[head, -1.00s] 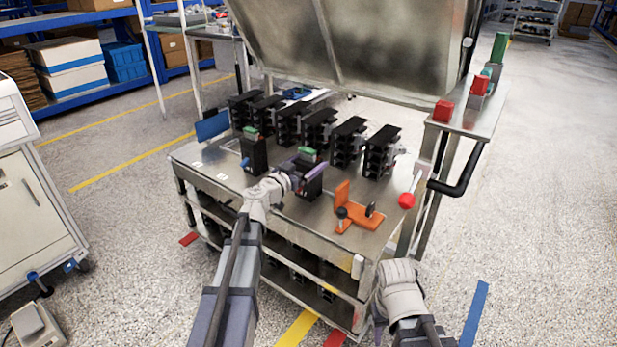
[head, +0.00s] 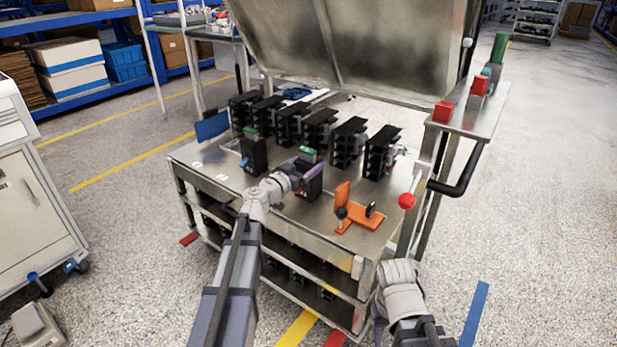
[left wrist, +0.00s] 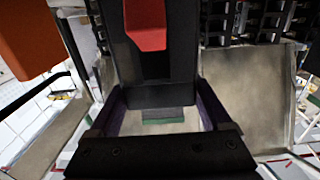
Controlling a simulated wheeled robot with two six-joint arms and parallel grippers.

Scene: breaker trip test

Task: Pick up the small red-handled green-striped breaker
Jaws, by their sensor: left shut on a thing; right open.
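The black breaker (head: 312,188) with a green mark on top stands on the metal cart top, in front of the row of black racks. In the left wrist view its black body (left wrist: 152,75) fills the middle, with the red handle (left wrist: 145,24) at the top and a green stripe (left wrist: 163,121) below. My left gripper (head: 306,172) is shut on it, with a purple finger on each side. I cannot tell whether it is clear of the cart top. My right gripper (head: 399,275) is low in front of the cart; its fingers are hard to see.
A second black breaker (head: 254,158) with a green top and blue handle stands to the left. An orange fixture (head: 357,211) is to the right. Several black racks (head: 348,144) stand behind. A red knob (head: 406,201) stands at the cart's right edge; the metal lid (head: 350,40) is raised.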

